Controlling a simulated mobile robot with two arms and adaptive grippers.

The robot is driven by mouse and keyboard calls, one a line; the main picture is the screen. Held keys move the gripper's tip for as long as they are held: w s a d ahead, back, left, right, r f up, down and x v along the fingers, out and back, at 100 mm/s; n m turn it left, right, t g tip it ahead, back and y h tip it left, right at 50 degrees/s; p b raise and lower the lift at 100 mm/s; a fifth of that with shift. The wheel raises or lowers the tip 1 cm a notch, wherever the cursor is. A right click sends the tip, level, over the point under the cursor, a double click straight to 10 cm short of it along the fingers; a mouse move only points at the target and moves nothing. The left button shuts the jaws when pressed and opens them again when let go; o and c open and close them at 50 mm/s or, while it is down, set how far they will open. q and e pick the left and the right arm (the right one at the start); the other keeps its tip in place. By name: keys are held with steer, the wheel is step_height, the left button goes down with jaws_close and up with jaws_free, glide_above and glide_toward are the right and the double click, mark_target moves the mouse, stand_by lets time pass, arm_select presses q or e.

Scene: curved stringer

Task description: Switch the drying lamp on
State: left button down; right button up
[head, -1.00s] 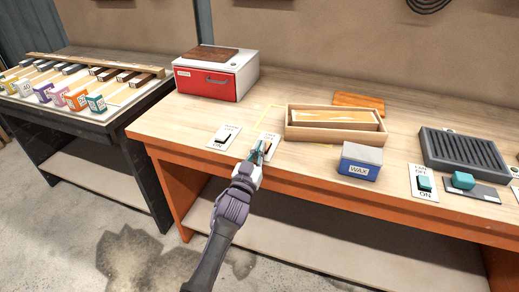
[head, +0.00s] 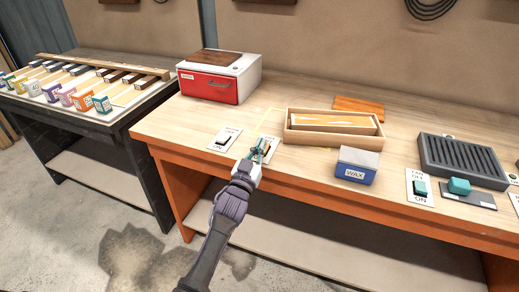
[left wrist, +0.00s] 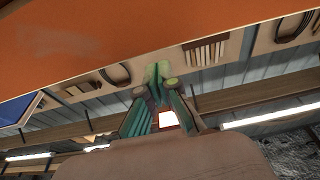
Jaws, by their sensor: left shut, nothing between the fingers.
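Two white switch plates sit at the front left of the bench. The left plate (head: 223,138) has a dark rocker and an ON label. The right plate (head: 274,142) has an orange-brown rocker, partly hidden behind my left gripper (head: 261,149). I cannot read which plate is the drying lamp's. My left gripper is shut and empty, its tips at the right plate; I cannot tell whether they touch the rocker. The closed tips also show in the left wrist view (left wrist: 158,76), below the orange bench edge (left wrist: 110,35). My right gripper is not in view.
A red-fronted box (head: 208,84) stands at the back left. A wooden tray (head: 335,137) and a blue WAX block (head: 356,172) are right of the gripper. A fan switch plate (head: 419,198) and a dark grooved tray (head: 462,160) are farther right.

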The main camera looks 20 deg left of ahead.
arm_select(q)
steer(key=b+v, duration=0.1)
steer(key=v, duration=0.8)
steer(key=shift+s+d+f+b, duration=0.25)
steer(key=shift+s+f+b, duration=0.05)
steer(key=shift+f+b, duration=0.1)
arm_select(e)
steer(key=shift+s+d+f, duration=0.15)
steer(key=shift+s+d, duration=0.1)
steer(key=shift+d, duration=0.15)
arm_select(q)
steer(key=shift+f, duration=0.1)
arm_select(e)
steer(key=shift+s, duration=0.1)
